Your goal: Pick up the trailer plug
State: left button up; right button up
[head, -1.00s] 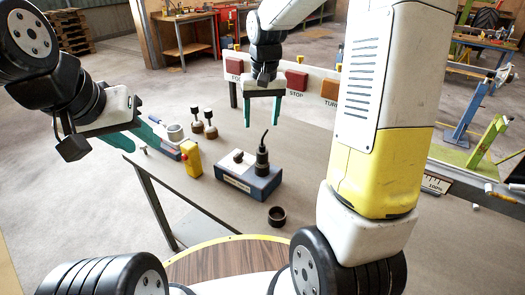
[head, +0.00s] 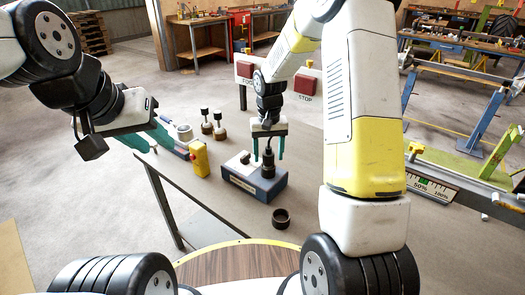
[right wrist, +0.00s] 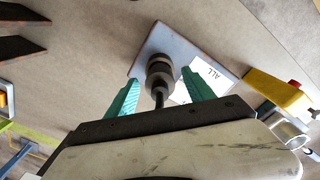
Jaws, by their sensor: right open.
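The trailer plug (head: 268,166) is a dark, upright round connector with a cable at its top. It stands on a blue-grey block (head: 266,190) with a white label on the workbench. My right gripper (head: 268,152) is directly above, its green fingers open on either side of the plug's upper part. In the right wrist view, the plug (right wrist: 159,72) sits between the open fingers (right wrist: 157,92), with a gap on each side. My left gripper (head: 146,138) is open and empty at the bench's left edge.
A yellow box with a red button (head: 200,158), a white roll (head: 183,132) and two dark knobbed pieces (head: 213,125) stand left of the block. A dark ring (head: 281,219) lies in front.

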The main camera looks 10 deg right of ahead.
jog(key=shift+c, duration=0.3)
grip_shut()
jog(key=shift+r, duration=0.1)
